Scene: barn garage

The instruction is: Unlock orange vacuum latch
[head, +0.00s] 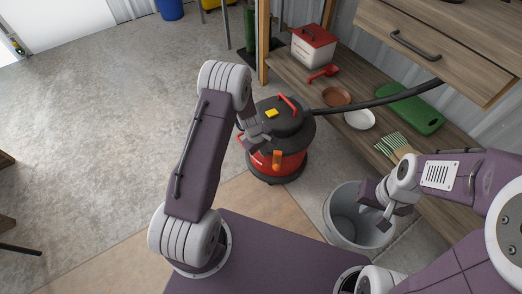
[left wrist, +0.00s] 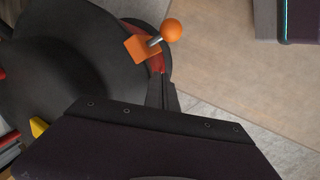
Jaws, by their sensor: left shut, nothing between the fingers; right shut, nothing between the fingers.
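The vacuum (head: 290,125) is a round black and red canister on the floor, with a black lid, a red handle and a hose. Its orange latch (head: 277,158) shows on the near side; in the left wrist view the latch (left wrist: 137,48) is an orange block with a metal stem and an orange ball. My left gripper (head: 262,143) is shut and empty at the vacuum's near left side, just beside the latch. In the left wrist view its fingers (left wrist: 162,92) are together just below the latch; I cannot tell whether they touch it. My right gripper (head: 387,217) is shut and empty over a grey bin.
The grey bin (head: 341,232) stands right of the vacuum. A wooden shelf (head: 290,66) along the wall holds a red-lidded box (head: 313,48), plates and a green board (head: 415,112). The black hose (head: 375,101) stretches over the shelf.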

